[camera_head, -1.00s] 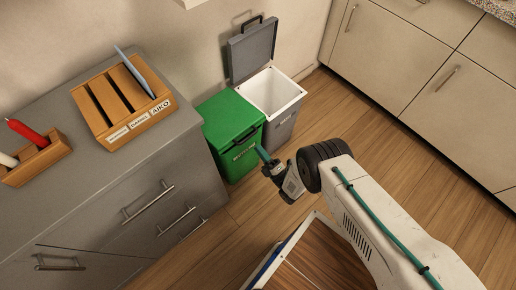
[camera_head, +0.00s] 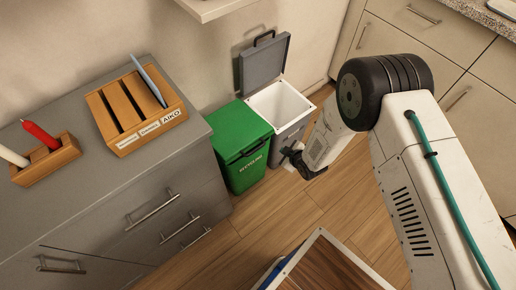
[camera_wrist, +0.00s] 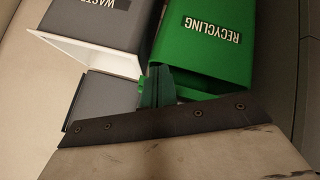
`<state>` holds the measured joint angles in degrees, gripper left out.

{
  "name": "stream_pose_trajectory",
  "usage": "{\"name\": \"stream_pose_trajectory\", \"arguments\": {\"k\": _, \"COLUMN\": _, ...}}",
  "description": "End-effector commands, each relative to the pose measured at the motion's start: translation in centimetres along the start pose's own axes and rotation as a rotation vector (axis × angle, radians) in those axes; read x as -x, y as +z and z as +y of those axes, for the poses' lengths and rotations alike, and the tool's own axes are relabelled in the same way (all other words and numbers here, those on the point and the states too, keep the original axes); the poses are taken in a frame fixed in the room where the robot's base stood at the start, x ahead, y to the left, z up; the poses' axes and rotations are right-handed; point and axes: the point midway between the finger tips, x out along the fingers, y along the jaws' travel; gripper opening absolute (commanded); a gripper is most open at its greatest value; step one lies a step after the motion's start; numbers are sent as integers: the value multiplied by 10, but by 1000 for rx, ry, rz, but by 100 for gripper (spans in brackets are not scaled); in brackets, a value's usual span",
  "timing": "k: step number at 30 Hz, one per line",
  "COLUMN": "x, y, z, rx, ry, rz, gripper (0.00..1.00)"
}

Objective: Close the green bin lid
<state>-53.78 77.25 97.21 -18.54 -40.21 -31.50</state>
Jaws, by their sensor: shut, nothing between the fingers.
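The green bin (camera_head: 246,170) stands on the floor beside the grey cabinet. Its green lid (camera_head: 238,127) lies down over the top, with a dark handle at the front edge. In the wrist view the green bin (camera_wrist: 206,42) appears upside down with its RECYCLING label. My gripper (camera_head: 290,155) is in front of the grey bin, just right of the green bin. In the wrist view its teal fingers (camera_wrist: 155,87) are together and empty, near the green bin's edge. Whether they touch a bin is unclear.
The grey waste bin (camera_head: 284,108) stands right of the green one, its grey lid (camera_head: 264,63) raised upright against the wall. The grey cabinet (camera_head: 150,205) borders on the left. A wood-topped surface (camera_head: 325,268) is in front. Open floor (camera_head: 275,210) lies between.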

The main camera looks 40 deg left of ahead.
Motion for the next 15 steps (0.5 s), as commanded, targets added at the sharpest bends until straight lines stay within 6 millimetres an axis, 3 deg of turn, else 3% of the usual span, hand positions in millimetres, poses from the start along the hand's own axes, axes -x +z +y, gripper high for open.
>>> {"name": "stream_pose_trajectory", "arguments": {"k": 15, "x": 117, "y": -106, "z": -21, "rx": -410, "ry": -115, "rz": 61, "gripper": 0}}
